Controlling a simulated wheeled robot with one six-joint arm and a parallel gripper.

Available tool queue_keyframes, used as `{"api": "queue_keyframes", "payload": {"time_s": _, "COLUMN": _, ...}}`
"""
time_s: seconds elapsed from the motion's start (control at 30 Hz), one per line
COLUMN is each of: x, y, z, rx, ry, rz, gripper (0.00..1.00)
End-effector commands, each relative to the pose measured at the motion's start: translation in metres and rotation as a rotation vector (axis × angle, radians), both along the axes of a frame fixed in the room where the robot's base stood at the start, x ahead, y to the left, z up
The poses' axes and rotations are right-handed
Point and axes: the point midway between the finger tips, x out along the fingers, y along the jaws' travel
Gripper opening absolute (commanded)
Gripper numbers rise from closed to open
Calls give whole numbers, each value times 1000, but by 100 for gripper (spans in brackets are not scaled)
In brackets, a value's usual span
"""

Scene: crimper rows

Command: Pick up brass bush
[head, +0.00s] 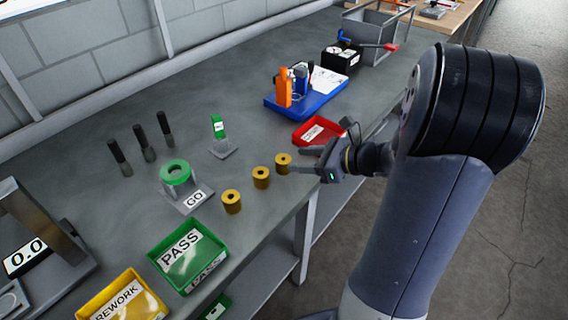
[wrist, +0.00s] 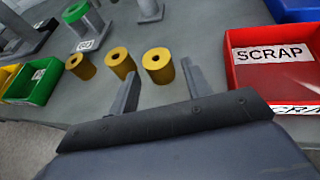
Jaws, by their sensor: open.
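Three brass bushes stand upright in a row on the grey bench. In the head view they are the near-left bush (head: 231,202), the middle bush (head: 261,177) and the far-right bush (head: 283,163). In the wrist view they show as the left (wrist: 80,67), middle (wrist: 120,63) and right bush (wrist: 158,66). My gripper (head: 302,161) is open and empty, its fingers pointing at the far-right bush. In the wrist view the right bush lies just beyond and between my two fingertips (wrist: 160,80), apart from them.
A red SCRAP tray (wrist: 275,60) sits right of my gripper. A green GO gauge (head: 176,175), green PASS tray (head: 187,256) and yellow REWORK tray (head: 124,298) stand left. Several dark pins (head: 143,143) and a blue fixture (head: 306,100) stand further back.

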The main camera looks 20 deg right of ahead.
Motion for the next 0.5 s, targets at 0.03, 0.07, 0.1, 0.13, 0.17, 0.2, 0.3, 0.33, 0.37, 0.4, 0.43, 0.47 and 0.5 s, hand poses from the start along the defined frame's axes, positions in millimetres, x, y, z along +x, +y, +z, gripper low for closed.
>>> {"api": "queue_keyframes", "payload": {"time_s": 0.03, "x": 2, "y": 3, "z": -2, "rx": 0, "ry": 2, "rz": 3, "gripper": 47}}
{"api": "queue_keyframes", "payload": {"time_s": 0.07, "x": 3, "y": 4, "z": -3, "rx": 0, "ry": 1, "rz": 2, "gripper": 47}}
{"api": "queue_keyframes", "payload": {"time_s": 0.1, "x": 4, "y": 6, "z": -3, "rx": -1, "ry": 1, "rz": 2, "gripper": 47}}
{"api": "queue_keyframes", "payload": {"time_s": 0.13, "x": 5, "y": 7, "z": -4, "rx": -1, "ry": 1, "rz": 2, "gripper": 47}}
{"api": "queue_keyframes", "payload": {"time_s": 0.17, "x": 6, "y": 9, "z": -5, "rx": -1, "ry": 1, "rz": 2, "gripper": 47}}
{"api": "queue_keyframes", "payload": {"time_s": 0.2, "x": 8, "y": 12, "z": -7, "rx": -1, "ry": 1, "rz": 2, "gripper": 47}}
{"api": "queue_keyframes", "payload": {"time_s": 0.3, "x": 14, "y": 23, "z": -13, "rx": -1, "ry": 2, "rz": 5, "gripper": 47}}
{"api": "queue_keyframes", "payload": {"time_s": 0.33, "x": 17, "y": 27, "z": -16, "rx": -1, "ry": 2, "rz": 6, "gripper": 47}}
{"api": "queue_keyframes", "payload": {"time_s": 0.37, "x": 19, "y": 30, "z": -17, "rx": -1, "ry": 2, "rz": 6, "gripper": 47}}
{"api": "queue_keyframes", "payload": {"time_s": 0.4, "x": 22, "y": 34, "z": -20, "rx": -1, "ry": 1, "rz": 5, "gripper": 47}}
{"api": "queue_keyframes", "payload": {"time_s": 0.43, "x": 24, "y": 37, "z": -21, "rx": -2, "ry": 1, "rz": 6, "gripper": 47}}
{"api": "queue_keyframes", "payload": {"time_s": 0.47, "x": 26, "y": 39, "z": -22, "rx": -2, "ry": 1, "rz": 4, "gripper": 47}}
{"api": "queue_keyframes", "payload": {"time_s": 0.5, "x": 28, "y": 41, "z": -23, "rx": -1, "ry": 0, "rz": 4, "gripper": 47}}
